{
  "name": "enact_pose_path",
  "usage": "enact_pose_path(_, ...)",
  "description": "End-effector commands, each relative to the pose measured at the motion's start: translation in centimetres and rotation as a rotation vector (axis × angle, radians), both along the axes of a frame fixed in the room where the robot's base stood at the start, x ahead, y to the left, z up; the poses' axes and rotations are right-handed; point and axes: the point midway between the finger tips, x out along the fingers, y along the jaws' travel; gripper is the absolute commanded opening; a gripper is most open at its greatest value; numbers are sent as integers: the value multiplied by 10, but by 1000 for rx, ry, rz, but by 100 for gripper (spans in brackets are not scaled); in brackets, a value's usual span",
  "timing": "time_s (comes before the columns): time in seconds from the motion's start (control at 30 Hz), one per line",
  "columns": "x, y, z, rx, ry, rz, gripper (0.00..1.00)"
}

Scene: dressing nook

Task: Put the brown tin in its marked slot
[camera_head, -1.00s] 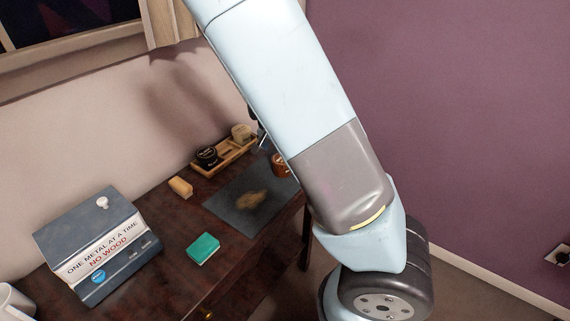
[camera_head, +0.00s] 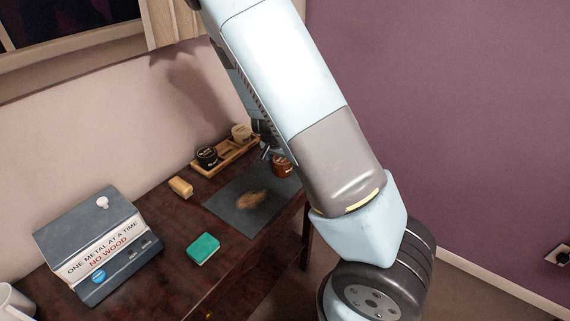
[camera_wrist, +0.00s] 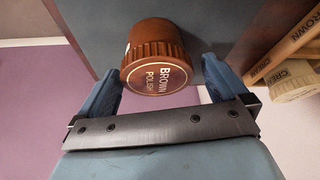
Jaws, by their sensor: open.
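The brown tin (camera_head: 281,168) stands at the right end of the dark mat on the desk. In the wrist view its ribbed lid, lettered BROWN POLISH (camera_wrist: 155,70), faces me between the open fingers. My gripper (camera_wrist: 160,82) is open around or just short of the tin, with a gap visible at each side; contact cannot be told. In the head view my gripper (camera_head: 266,152) is small and partly hidden by my arm. The wooden rack (camera_head: 232,158) stands behind the mat, with a bare stretch between its two tins. Its BROWN label (camera_wrist: 285,48) shows at right in the wrist view.
The black tin (camera_head: 206,156) and the cream tin (camera_head: 241,133) sit in the rack. A tan block (camera_head: 181,187), a green box (camera_head: 203,249) and a grey sign box (camera_head: 98,245) lie on the desk. The mat (camera_head: 228,209) is clear apart from a brown stain.

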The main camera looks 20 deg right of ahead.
Motion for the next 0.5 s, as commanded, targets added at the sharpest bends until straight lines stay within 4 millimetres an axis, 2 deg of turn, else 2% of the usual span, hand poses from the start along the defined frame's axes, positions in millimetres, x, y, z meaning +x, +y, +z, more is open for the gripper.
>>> enact_pose_path(0.2,3,-3,-10,0,0,-1,100)
enact_pose_path(0.5,4,-3,-12,1,0,0,100)
